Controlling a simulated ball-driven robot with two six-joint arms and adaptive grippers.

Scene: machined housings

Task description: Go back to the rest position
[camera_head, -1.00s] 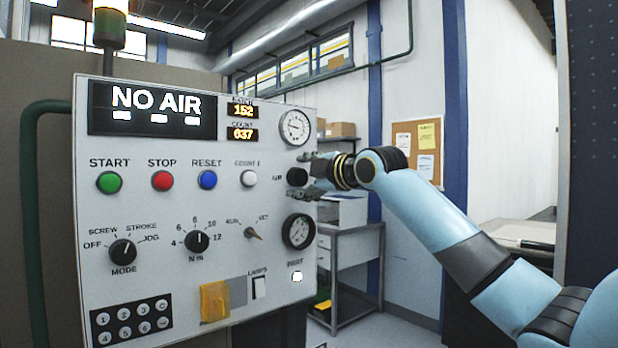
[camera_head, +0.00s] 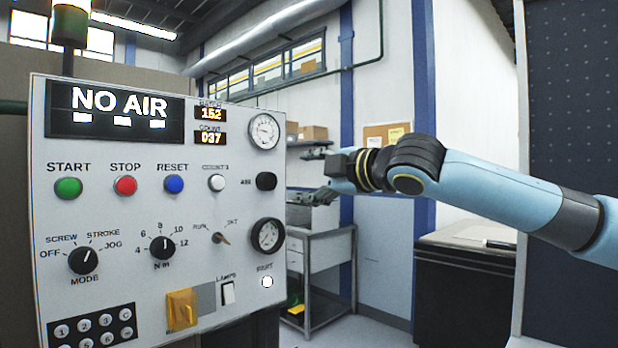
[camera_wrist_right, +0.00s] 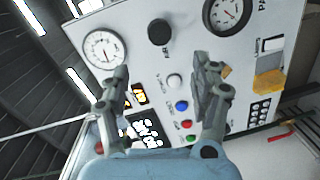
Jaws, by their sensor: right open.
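My right gripper (camera_head: 318,174) is open and empty, a little to the right of the control panel (camera_head: 130,235) in the head view. Its two fingers (camera_wrist_right: 160,95) show apart in the right wrist view, with the panel face behind them. The black AIR knob (camera_head: 266,181) stands on the panel's right side, apart from the fingers; it also shows in the right wrist view (camera_wrist_right: 159,32). The display (camera_head: 118,110) reads NO AIR. My left gripper is in neither view.
A grey workbench (camera_head: 325,250) stands behind the panel, with cardboard boxes (camera_head: 313,132) on a shelf. A dark cabinet (camera_head: 460,285) stands at the right under my arm. A tall dark perforated board (camera_head: 570,100) borders the right edge.

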